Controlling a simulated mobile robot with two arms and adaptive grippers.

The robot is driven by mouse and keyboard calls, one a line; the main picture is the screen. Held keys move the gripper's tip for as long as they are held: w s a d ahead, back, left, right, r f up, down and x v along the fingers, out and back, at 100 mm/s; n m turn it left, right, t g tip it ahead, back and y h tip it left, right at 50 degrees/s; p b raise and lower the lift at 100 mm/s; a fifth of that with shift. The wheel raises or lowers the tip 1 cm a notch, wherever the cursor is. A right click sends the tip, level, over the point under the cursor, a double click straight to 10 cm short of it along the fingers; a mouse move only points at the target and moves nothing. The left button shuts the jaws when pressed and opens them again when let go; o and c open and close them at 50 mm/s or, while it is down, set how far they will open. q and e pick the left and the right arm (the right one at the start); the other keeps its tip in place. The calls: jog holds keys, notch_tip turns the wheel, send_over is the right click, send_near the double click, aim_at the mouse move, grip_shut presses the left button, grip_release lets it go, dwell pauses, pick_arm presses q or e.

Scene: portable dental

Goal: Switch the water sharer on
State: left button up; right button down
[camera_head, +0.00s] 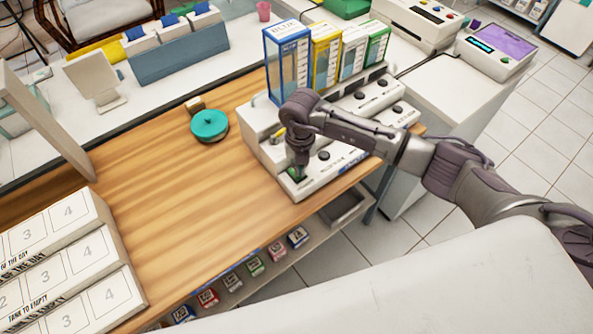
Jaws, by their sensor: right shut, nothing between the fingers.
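The water sharer (331,180) is a white stepped unit at the right end of the wooden counter. Several upright clear tanks with blue, yellow, white and green frames stand along its back. Black round knobs run along its steps. My right gripper (297,172) is shut and empty, pointing down at the front left corner of the unit. A small green switch (296,174) shows right at its fingertips; I cannot tell whether they touch it. My right arm comes in from the right and covers part of the unit. My left gripper is not in view.
A teal round lid (209,125) sits on the wooden counter (150,185) left of the unit. White numbered boxes (60,260) stand at the lower left. Small labelled boxes (257,266) line a shelf below the front edge. The counter's middle is clear.

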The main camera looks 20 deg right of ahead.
jog(key=shift+s+f+b, duration=0.1)
jog(key=shift+f+b, duration=0.5)
jog(key=shift+f, duration=0.15)
jog(key=shift+r, duration=0.15)
jog(key=shift+r+p, duration=0.9)
jog(key=shift+r, duration=0.05)
jog(key=shift+r+p, duration=1.65)
jog(key=shift+r, duration=0.8)
